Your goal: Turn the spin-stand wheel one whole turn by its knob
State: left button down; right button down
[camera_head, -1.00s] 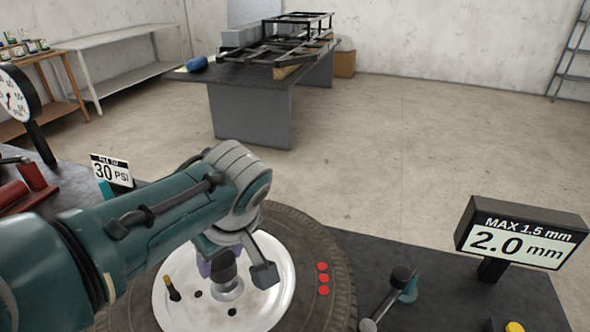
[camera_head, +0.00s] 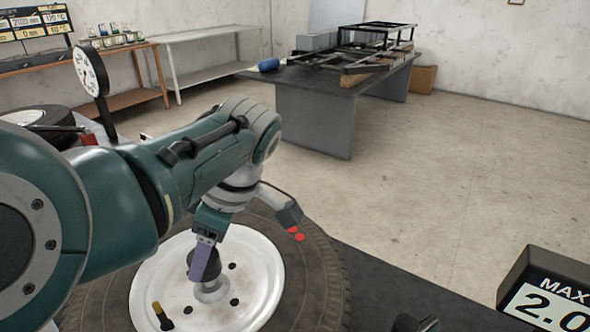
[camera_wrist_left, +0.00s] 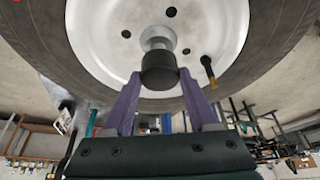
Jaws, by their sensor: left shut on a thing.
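The spin-stand wheel lies flat, with a white rim (camera_head: 262,265) and a dark tyre (camera_head: 318,275). The black knob (camera_wrist_left: 158,75) stands on a silver hub at the rim's centre; in the head view the knob (camera_head: 213,269) is partly hidden by a finger. My left gripper (camera_head: 204,263) reaches over the wheel from the left, its purple fingers shut on the knob. The fingers also show on both sides of the knob in the left wrist view (camera_wrist_left: 160,84). A yellow-tipped valve stem (camera_head: 162,316) is at the rim's lower left. My right gripper is out of view.
A display sign (camera_head: 548,295) stands at the lower right, partly cut off. A grey table (camera_head: 315,110) with a black frame is farther back. Open floor lies between.

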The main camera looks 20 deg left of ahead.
pick_arm(q)
jog(key=shift+w+f+n+g+b, duration=0.1)
jog(key=shift+f+n+g+b, duration=0.15)
jog(key=shift+n+b, duration=0.5)
jog(key=shift+a+r+n+g+h+b, duration=0.1)
jog(key=shift+n+g+h+b, duration=0.25)
jog(key=shift+n+b, duration=0.5)
jog(key=shift+r+n, duration=0.1)
jog(key=shift+n, duration=0.5)
jog(key=shift+b, duration=0.3)
jog(key=shift+r, duration=0.1)
jog(key=shift+c, duration=0.9)
grip_release()
jog(key=b+v, duration=0.1)
jog(key=v, duration=0.9)
